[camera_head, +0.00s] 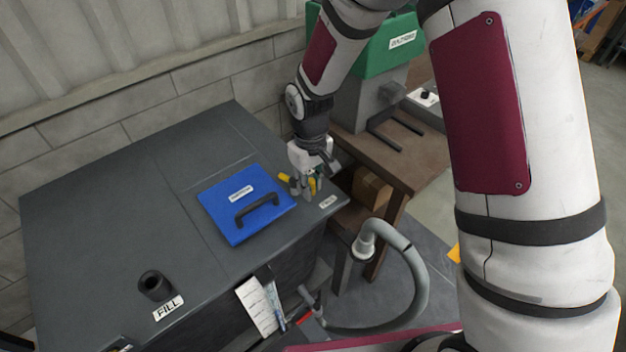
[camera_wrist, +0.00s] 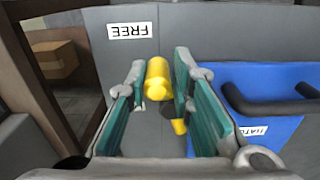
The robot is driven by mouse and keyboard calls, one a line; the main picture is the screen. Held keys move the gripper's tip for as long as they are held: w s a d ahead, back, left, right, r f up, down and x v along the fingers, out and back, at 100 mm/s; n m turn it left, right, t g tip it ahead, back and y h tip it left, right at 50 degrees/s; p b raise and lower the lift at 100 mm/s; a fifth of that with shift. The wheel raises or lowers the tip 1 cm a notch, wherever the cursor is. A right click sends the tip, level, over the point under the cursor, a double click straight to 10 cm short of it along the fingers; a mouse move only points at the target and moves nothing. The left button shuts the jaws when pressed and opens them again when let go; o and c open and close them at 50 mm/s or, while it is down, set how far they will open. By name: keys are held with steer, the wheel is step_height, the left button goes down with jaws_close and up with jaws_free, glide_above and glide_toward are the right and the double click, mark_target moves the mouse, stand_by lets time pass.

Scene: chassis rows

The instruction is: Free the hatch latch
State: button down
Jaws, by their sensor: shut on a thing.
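The blue hatch (camera_head: 232,198) lies flat and closed on the dark grey cabinet top, with a black handle (camera_head: 257,208); part of it shows at the right of the wrist view (camera_wrist: 270,85). The yellow latch (camera_wrist: 158,79) sits beside the hatch, near the FREE label (camera_wrist: 130,31). My gripper (camera_head: 309,189) reaches down over the cabinet's right edge. Its green-padded fingers are shut on the latch, one on each side. The fingers partly hide the latch's lower end and pivot.
The cabinet top (camera_head: 110,190) carries a black FILL spout (camera_head: 154,285) at front left. A grey hose (camera_head: 420,285) loops off the right side. A wooden bench (camera_head: 420,158) with a green-topped machine (camera_head: 375,45) stands behind my gripper. The cabinet's left top is mostly clear.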

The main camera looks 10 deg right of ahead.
steer(key=shift+s+a+r+m+p, duration=0.1)
steer(key=shift+a+m+p, duration=0.1)
steer(key=shift+m, duration=0.6)
steer(key=shift+s+a+r+m+p, duration=0.1)
steer(key=shift+a+m, duration=0.05)
steer(key=shift+m, duration=0.65)
steer(key=shift+f, duration=0.1)
steer(key=c, duration=1.5)
jaws_free()
steer(key=shift+s, duration=0.1)
steer(key=shift+a, duration=0.1)
step_height(320, 180, up, 12)
steer(key=shift+f, duration=0.1)
